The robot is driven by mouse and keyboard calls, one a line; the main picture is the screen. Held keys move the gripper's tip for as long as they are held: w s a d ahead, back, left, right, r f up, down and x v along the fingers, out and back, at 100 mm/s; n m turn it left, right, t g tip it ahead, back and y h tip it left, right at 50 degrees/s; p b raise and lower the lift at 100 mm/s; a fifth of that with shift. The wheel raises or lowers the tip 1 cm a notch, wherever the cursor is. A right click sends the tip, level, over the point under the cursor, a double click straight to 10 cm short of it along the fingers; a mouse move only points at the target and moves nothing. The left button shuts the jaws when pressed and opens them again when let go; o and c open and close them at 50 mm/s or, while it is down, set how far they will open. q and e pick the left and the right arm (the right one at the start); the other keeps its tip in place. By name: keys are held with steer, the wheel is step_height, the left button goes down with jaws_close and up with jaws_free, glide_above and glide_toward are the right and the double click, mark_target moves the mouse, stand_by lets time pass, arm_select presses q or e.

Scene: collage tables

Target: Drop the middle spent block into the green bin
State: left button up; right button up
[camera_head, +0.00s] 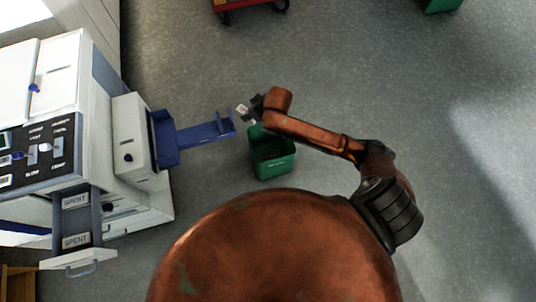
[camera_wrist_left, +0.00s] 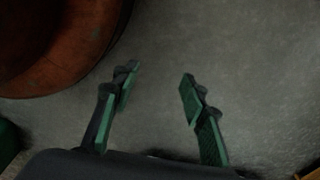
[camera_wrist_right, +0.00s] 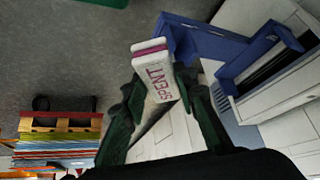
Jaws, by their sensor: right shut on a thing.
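My right gripper (camera_head: 255,106) is shut on a white block (camera_wrist_right: 157,72) with a purple stripe and the word SPENT. In the head view the block (camera_head: 242,110) is small, just above and left of the green bin (camera_head: 288,162) in the picture. The bin stands on the floor, and its inside looks dark. Two other SPENT blocks (camera_head: 75,200) (camera_head: 75,241) lie in a pulled-out drawer at the left, with a dark gap between them. My left gripper (camera_wrist_left: 160,95) is open and empty in its wrist view, over bare floor, and outside the head view.
A blue bracket-like tray (camera_head: 195,136) sticks out from the white machine (camera_head: 130,130) close to the right gripper; it also shows in the right wrist view (camera_wrist_right: 205,42). A cart (camera_head: 245,4) with red edges stands at the top. Grey floor is open on the right.

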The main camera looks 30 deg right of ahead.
arm_select(q)
step_height(320, 180, down, 6)
steer(key=w+g+b, duration=0.1)
steer(key=w+b, duration=0.1)
steer(key=b, duration=1.1)
steer(key=w+d+r+b, duration=0.2)
steer(key=r, duration=0.4)
steer(key=w+d+r+b, duration=0.2)
steer(key=w+r+b, duration=0.1)
steer(key=r, duration=0.4)
steer(key=shift+w+r+h, duration=0.15)
steer(key=shift+r+h, duration=0.15)
arm_select(e)
steer(key=d+f, duration=0.5)
steer(key=f, duration=0.8)
steer(key=d+f+n, duration=0.1)
steer(key=d+f, duration=0.3)
steer(key=f, duration=0.9)
steer(key=w+d+f, duration=0.1)
steer(key=d+f, duration=0.4)
steer(key=f, duration=0.8)
steer(key=shift+d+f+y, duration=0.3)
steer(key=shift+f+y, duration=0.1)
steer(key=o, duration=1)
steer(key=v, duration=1.2)
steer(key=shift+w+r, duration=0.1)
